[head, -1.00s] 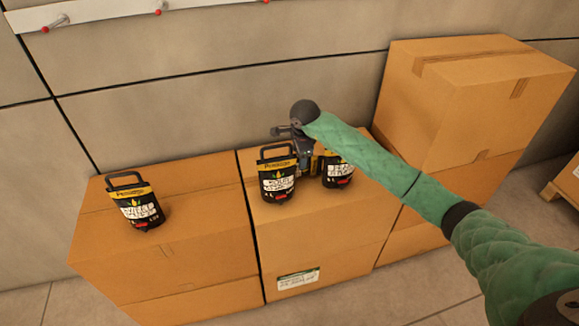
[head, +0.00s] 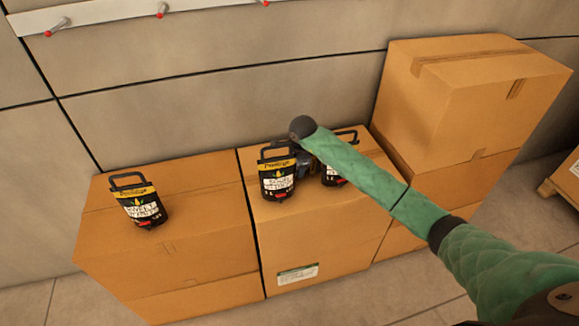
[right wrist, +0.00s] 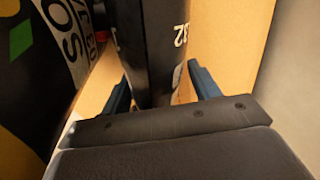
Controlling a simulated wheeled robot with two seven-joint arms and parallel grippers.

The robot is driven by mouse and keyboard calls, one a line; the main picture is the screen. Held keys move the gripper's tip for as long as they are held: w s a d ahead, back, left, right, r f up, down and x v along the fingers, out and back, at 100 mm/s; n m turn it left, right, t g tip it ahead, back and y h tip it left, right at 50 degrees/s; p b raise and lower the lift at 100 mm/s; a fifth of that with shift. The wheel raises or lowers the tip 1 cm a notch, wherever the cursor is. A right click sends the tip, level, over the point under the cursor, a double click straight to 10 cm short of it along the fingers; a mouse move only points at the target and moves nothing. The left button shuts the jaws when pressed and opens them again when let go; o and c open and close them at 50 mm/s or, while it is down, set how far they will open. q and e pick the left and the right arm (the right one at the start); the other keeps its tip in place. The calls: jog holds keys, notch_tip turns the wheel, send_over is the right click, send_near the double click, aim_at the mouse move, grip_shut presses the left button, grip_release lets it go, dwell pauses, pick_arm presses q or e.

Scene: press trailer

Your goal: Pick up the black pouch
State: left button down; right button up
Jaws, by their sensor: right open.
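Three black pouches with yellow tops, white labels and loop handles stand on cardboard boxes. One is the left pouch (head: 143,209), alone on the left box. The middle pouch (head: 277,182) and the right pouch (head: 328,176) stand on the middle box; my right arm partly covers the right pouch. My right gripper (head: 306,158) is low between and behind these two, mostly hidden by the arm. In the right wrist view, the open fingers (right wrist: 160,90) stand either side of a narrow black pouch side (right wrist: 155,45); I cannot tell whether they touch it. My left gripper is out of view.
A labelled pouch face (right wrist: 40,70) is close at the left of the right wrist view. A tall box stack (head: 470,95) rises just right of the middle box (head: 320,235). The wall is close behind. The left box (head: 200,240) has free room on top.

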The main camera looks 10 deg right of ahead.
grip_shut()
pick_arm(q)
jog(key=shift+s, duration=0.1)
pick_arm(e)
jog(key=shift+r, duration=0.1)
jog(key=shift+r, duration=0.1)
